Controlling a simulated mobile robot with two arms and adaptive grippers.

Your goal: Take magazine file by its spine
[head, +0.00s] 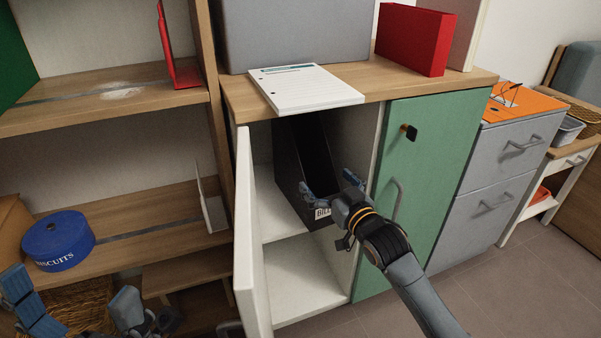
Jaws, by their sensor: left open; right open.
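The black magazine file (288,163) stands on a shelf inside the open white compartment of the cabinet. A white label starting with "BILL" shows low on its front. My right gripper (325,190) is open at the file's front, just above the label, with one blue fingertip on each side; whether it touches the file I cannot tell. My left gripper (85,318) is open at the lower left, in front of the wooden shelving and away from the file; its lower part is cut off by the frame.
A white door (246,235) stands open left of the compartment. A green door (425,165) is shut on the right. A paper pad (305,88) overhangs the cabinet top, near a red box (415,40). A blue biscuit tin (58,241) sits on the left shelf.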

